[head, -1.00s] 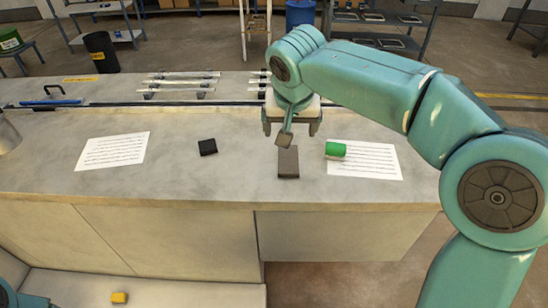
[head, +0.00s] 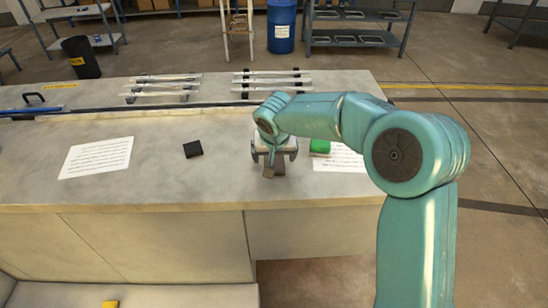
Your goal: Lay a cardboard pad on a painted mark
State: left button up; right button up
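My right gripper (head: 272,161) is low over the counter at the middle, seen from above and behind. A small brown-grey piece (head: 268,174), which looks like the cardboard pad, hangs at its fingertips. The fingertips are largely hidden, but the piece appears gripped. A dark grey-brown rectangle (head: 281,170) on the counter, probably the painted mark, lies right under the gripper and is mostly covered by it. I cannot tell whether the piece touches the counter. My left gripper is out of view.
A black block (head: 193,149) lies left of the gripper. A green object (head: 320,147) rests on a printed sheet (head: 343,160) close on the right. Another printed sheet (head: 97,158) lies at left. Metal rods (head: 273,81) on holders stand behind. A yellow block (head: 110,304) is below.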

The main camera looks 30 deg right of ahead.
jog(key=shift+f, duration=0.2)
jog(key=c, duration=1.1)
jog(key=shift+r, duration=0.1)
